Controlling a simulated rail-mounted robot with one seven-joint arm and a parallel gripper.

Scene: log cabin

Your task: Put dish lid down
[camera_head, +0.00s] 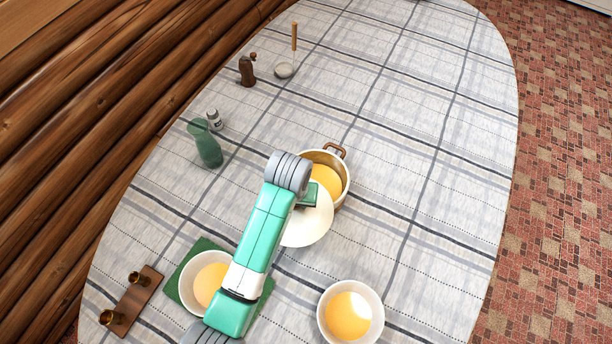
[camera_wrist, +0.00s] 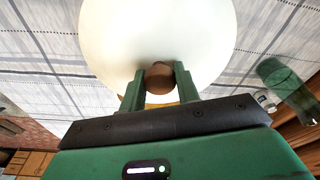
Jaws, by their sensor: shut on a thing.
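The white round dish lid (camera_head: 309,228) is held in the air beside and partly in front of the pot (camera_head: 338,166). In the wrist view the lid (camera_wrist: 158,30) fills the upper middle, and my gripper (camera_wrist: 158,78) is shut on its brown knob (camera_wrist: 159,72). In the head view my gripper (camera_head: 309,196) is mostly hidden behind my own arm. The pot has a brown handle and is open, with yellow-orange contents showing. The lid looks apart from the tablecloth, but its exact height cannot be told.
A bowl of yellow food (camera_head: 349,312) stands at the front, and another bowl (camera_head: 196,297) sits on a green mat (camera_head: 187,265). A green bottle (camera_head: 209,150), a shaker (camera_head: 214,119), a brown mill (camera_head: 247,70) and a ladle (camera_head: 284,70) stand left and back. The tablecloth (camera_head: 440,180) is clear on the right.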

